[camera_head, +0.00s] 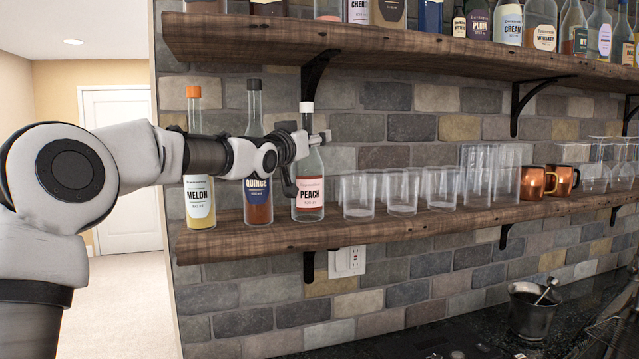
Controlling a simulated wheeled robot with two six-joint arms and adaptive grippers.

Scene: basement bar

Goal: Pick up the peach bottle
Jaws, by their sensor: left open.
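The peach bottle (310,193) stands upright on the lower wooden shelf, clear glass with a white cap and a label reading PEACH. My left arm comes in from the left, in front of the melon and quince bottles. My left gripper (306,165) is at the peach bottle's upper part, just above the label. It is open, with its fingers close about the bottle's shoulder. I cannot tell whether they touch the glass. My right gripper is not in view.
The melon bottle (200,205) and the quince bottle (258,208) stand left of the peach bottle. Clear glasses (357,196) stand close on its right, with copper mugs (532,184) farther right. The upper shelf (400,47) overhangs. A metal cup (530,312) stands on the dark counter.

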